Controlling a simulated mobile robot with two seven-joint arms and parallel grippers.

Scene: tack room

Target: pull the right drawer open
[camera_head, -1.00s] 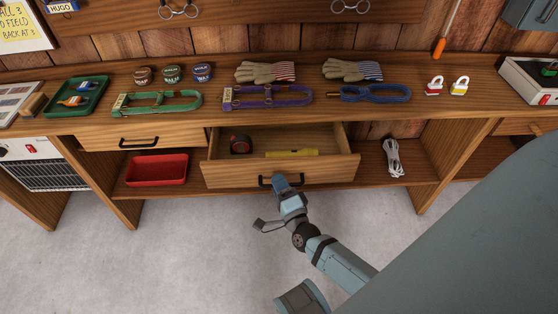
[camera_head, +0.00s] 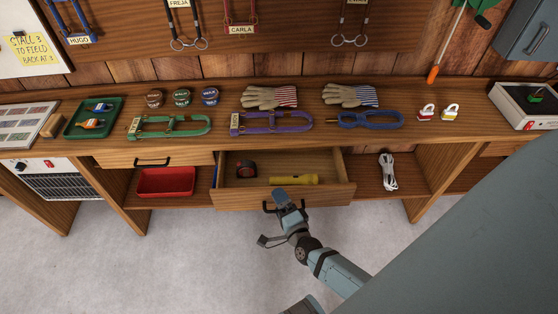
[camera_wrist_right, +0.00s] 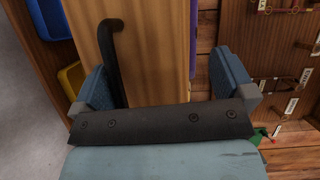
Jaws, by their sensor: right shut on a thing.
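The wooden drawer (camera_head: 234,198) under the bench stands open, pulled well out from beneath the bench top. My right gripper (camera_head: 283,202) is shut on the drawer's black bar handle (camera_head: 268,207) at the front. In the right wrist view the handle (camera_wrist_right: 112,58) is near the left finger, against the wooden front (camera_wrist_right: 150,50); the other finger stands to its right. The gripper hides part of the handle in the head view. My left gripper is not in view.
A shut drawer (camera_head: 185,159) with a black handle is to the left. Below are a red tray (camera_head: 166,182) and a white cord coil (camera_head: 388,172). Halters, gloves, tins and padlocks lie on the bench top (camera_head: 225,146). The grey floor (camera_head: 190,255) in front is clear.

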